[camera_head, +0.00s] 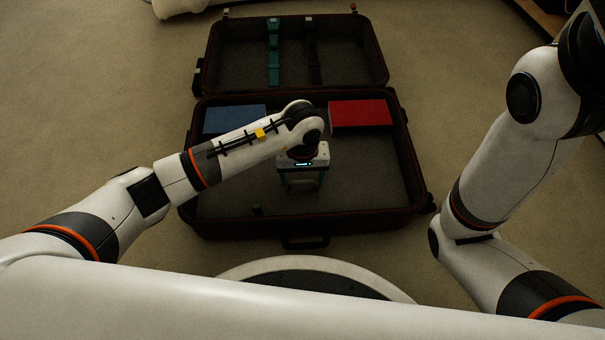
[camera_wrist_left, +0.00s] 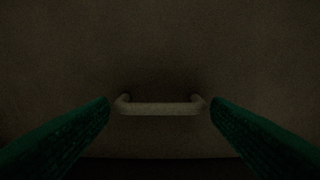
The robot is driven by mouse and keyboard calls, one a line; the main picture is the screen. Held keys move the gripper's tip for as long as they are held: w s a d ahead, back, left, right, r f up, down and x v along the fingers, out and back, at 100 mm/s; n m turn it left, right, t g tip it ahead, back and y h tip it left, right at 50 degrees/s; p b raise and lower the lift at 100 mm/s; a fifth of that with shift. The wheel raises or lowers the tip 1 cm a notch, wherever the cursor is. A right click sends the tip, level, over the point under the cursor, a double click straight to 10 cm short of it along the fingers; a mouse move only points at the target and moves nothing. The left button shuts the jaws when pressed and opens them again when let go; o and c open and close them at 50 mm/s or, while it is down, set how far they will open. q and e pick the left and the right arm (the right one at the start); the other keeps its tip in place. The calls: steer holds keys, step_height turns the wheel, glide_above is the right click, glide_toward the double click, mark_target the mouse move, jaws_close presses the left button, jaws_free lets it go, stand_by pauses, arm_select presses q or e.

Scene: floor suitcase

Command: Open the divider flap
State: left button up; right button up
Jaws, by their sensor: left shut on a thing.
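An open dark suitcase (camera_head: 310,228) lies on the floor, its lid raised at the back. In the left wrist view a pale bar handle (camera_wrist_left: 160,109) stands on a plain dark grey-brown panel (camera_wrist_left: 160,50), which looks like the divider flap. My left gripper (camera_head: 303,182) reaches down into the suitcase's lower half. The arm and gripper hide part of the suitcase's inside in the head view. My right arm is at the right, its gripper outside the picture.
A blue box (camera_head: 235,119) and a red box (camera_head: 360,114) lie along the back of the lower half. The lid holds a green strap (camera_head: 273,52) and a dark strap (camera_head: 313,52).

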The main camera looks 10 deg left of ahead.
arm_select(q)
steer(key=w+r+p, duration=0.1)
steer(key=r, duration=0.1)
steer(key=r+p, duration=0.1)
steer(key=r, duration=0.1)
steer(key=w+r+p, duration=0.1)
steer(key=r+p, duration=0.1)
steer(key=r, duration=0.1)
steer(key=shift+w+a+r, duration=0.1)
steer(key=shift+w+a, duration=0.2)
steer(key=w+r, duration=0.1)
steer(key=r, duration=0.1)
steer(key=w+r+p, duration=0.1)
steer(key=w+r, duration=0.1)
steer(key=w+a+r+p, duration=0.1)
steer(key=w+r, duration=0.1)
steer(key=shift+r, duration=0.25)
steer(key=shift+w+a+r, duration=0.15)
steer(key=shift+w+r, duration=0.25)
steer(key=shift+w, duration=0.05)
